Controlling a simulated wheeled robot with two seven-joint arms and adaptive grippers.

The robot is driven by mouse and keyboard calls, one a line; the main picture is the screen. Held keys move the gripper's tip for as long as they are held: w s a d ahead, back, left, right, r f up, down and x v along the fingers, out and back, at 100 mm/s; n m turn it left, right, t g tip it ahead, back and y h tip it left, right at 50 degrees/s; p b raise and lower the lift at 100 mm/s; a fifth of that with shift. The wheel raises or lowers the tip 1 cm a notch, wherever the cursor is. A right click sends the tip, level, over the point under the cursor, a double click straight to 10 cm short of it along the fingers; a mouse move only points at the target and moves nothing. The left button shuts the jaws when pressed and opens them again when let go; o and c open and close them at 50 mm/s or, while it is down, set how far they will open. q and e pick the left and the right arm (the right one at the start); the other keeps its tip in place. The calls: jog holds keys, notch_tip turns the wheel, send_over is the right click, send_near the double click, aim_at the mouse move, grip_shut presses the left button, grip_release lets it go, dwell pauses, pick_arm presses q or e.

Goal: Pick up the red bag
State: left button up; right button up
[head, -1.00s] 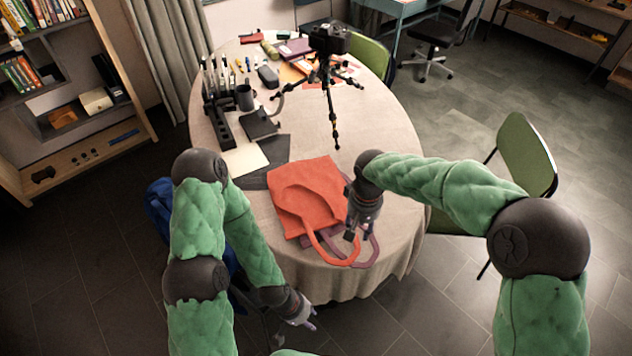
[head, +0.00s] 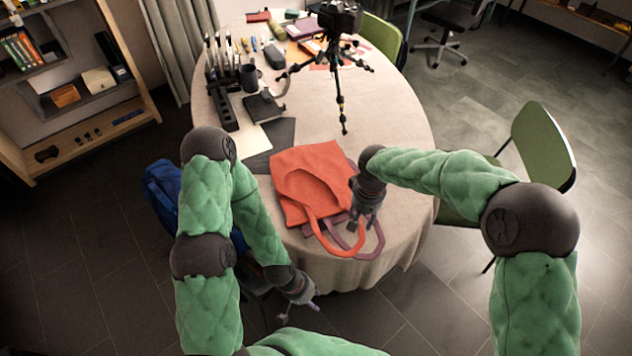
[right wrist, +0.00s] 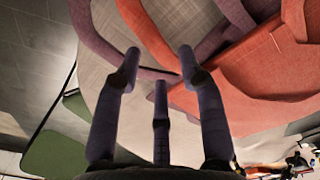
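The red bag (head: 318,172) lies flat on the near part of the round table, its handles towards the near edge. My right gripper (head: 363,222) is above the bag's right side near the handles. In the right wrist view its fingers (right wrist: 159,62) are spread with nothing between them, over the handles, and the red bag (right wrist: 255,85) is to the right. My left gripper (head: 306,298) hangs low in front of the table; its fingers are too small to judge.
The round table (head: 385,130) has a cloth and bare room right of the bag. A tripod with a camera (head: 340,20) stands behind it. A dark folder (head: 270,140) and an organizer (head: 222,95) are at the left. A green chair (head: 540,145) is at the right.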

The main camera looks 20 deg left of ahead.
notch_tip(320, 180, down, 4)
jog(key=shift+r+b, duration=0.25)
jog(key=shift+b, duration=0.35)
grip_shut()
jog(key=shift+r, duration=0.1)
